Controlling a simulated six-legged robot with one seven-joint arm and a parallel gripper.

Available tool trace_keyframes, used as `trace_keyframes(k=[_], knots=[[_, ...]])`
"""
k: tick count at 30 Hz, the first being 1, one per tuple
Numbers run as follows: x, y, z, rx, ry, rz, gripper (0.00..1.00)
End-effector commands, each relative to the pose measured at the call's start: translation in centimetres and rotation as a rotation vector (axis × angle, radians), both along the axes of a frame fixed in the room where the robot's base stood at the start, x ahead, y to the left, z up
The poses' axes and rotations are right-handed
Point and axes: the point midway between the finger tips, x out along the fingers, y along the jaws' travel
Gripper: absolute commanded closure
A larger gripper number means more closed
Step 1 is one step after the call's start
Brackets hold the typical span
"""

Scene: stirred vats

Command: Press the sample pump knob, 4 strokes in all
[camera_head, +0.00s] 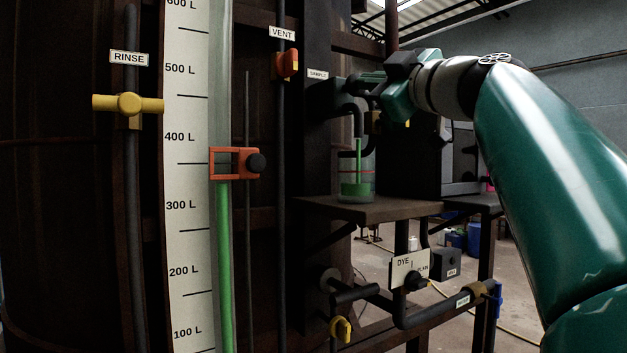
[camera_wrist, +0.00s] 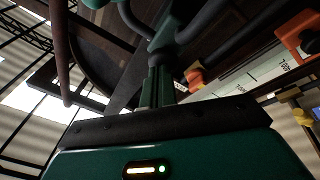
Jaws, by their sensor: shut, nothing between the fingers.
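The sample pump (camera_head: 347,97) is a dark body beside the SAMPLE label (camera_head: 317,74) in the head view. Its bent spout (camera_head: 358,122) points down into a clear jar (camera_head: 344,160) on a small shelf. Green liquid (camera_head: 355,188) lies in the jar's bottom, below a red line, and a green vertical streak stands under the spout. My gripper (camera_head: 364,80) is shut and empty, right at the pump; the knob is not clearly visible, and I cannot tell whether the fingers touch it. In the wrist view my shut fingers (camera_wrist: 158,72) point at dark pump parts.
The dark shelf (camera_head: 395,209) bears the jar. Left are the VENT valve (camera_head: 288,65), orange gauge clamp (camera_head: 236,163), level scale (camera_head: 188,220) and yellow RINSE valve (camera_head: 128,104). Below are the DYE valve (camera_head: 415,281) and pipes. A dark box (camera_head: 410,155) stands behind the jar.

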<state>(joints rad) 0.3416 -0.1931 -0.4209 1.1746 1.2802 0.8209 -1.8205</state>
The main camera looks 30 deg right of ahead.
Motion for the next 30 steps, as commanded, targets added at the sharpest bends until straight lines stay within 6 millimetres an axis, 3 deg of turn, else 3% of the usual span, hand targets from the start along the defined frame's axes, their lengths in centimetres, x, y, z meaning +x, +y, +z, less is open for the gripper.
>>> trace_keyframes(k=[12, 30], knots=[[0.4, 0.0, -0.1, 0.001, 0.001, 0.001, 1.0], [-2.7, -0.1, 0.0, 0.0, 0.0, 0.0, 1.0]])
